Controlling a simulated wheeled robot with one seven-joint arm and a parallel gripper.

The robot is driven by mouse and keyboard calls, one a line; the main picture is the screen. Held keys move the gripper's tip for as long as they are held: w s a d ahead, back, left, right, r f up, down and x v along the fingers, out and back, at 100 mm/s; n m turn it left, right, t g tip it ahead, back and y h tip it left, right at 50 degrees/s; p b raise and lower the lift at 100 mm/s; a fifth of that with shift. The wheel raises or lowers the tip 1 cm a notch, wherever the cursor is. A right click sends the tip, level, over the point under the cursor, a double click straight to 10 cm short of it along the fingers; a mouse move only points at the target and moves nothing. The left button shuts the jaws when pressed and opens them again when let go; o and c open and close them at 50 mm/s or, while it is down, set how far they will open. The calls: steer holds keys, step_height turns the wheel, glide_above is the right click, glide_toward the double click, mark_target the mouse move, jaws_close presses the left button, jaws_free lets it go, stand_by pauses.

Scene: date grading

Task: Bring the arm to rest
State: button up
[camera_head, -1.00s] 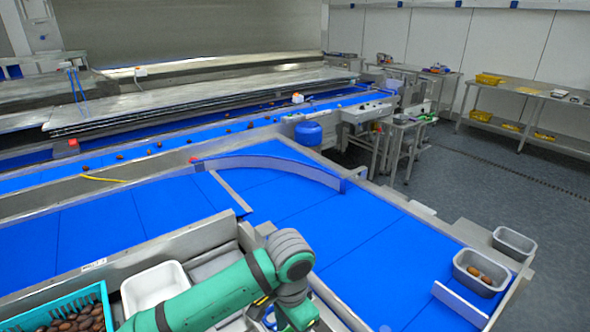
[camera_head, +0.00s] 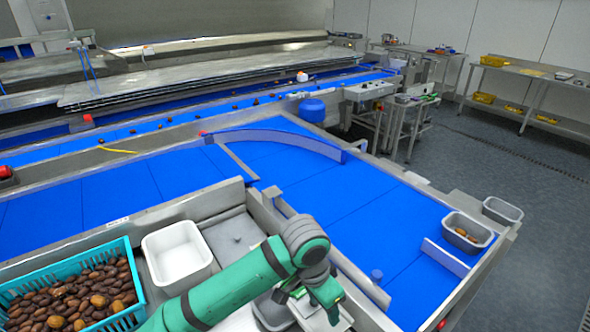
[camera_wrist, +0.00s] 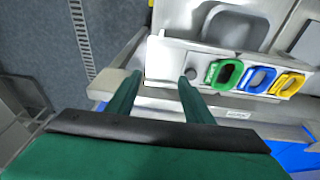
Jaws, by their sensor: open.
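My arm (camera_head: 240,285) reaches in from the bottom of the head view, its green links bent at a grey joint and its end dropping toward the bottom edge. My gripper (camera_wrist: 160,82) shows in the wrist view with its two green fingers apart and nothing between them. The fingers point toward a pale metal ledge with grey, green, blue and yellow fittings beyond them. In the head view the fingertips cannot be made out.
A teal crate (camera_head: 137,275) of brown dates and a white tub (camera_head: 150,242) stand left of my arm. A blue belt (camera_head: 340,215) runs behind it. A grey bin (camera_head: 457,220) with dates sits at the belt's right end, an empty-looking bin (camera_head: 503,206) beside it. Open floor lies right.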

steer(key=w+d+r+n+t+h, duration=0.2)
steer(key=d+r+t+h, duration=0.3)
steer(key=d, duration=0.6)
steer(key=w+d+r+n+t+h, duration=0.1)
steer(key=d+r+h, duration=0.2)
steer(key=d+h, duration=0.55)
steer(key=s+a+f+n+t+y, duration=1)
steer(key=s+a+f+n+y, duration=0.35)
steer(key=f, duration=0.25)
steer(key=s+a+f+m+y, duration=0.1)
steer(key=s+a+m, duration=0.1)
steer(key=s+a, duration=0.4)
steer(key=s+a+f+m+g+y, duration=0.1)
steer(key=s+a+m, duration=0.2)
steer(key=s, duration=1.1)
steer(key=a, duration=0.3)
steer(key=shift+s+a+f, duration=0.25)
steer(key=shift+s+a, duration=0.05)
steer(key=shift+a, duration=0.1)
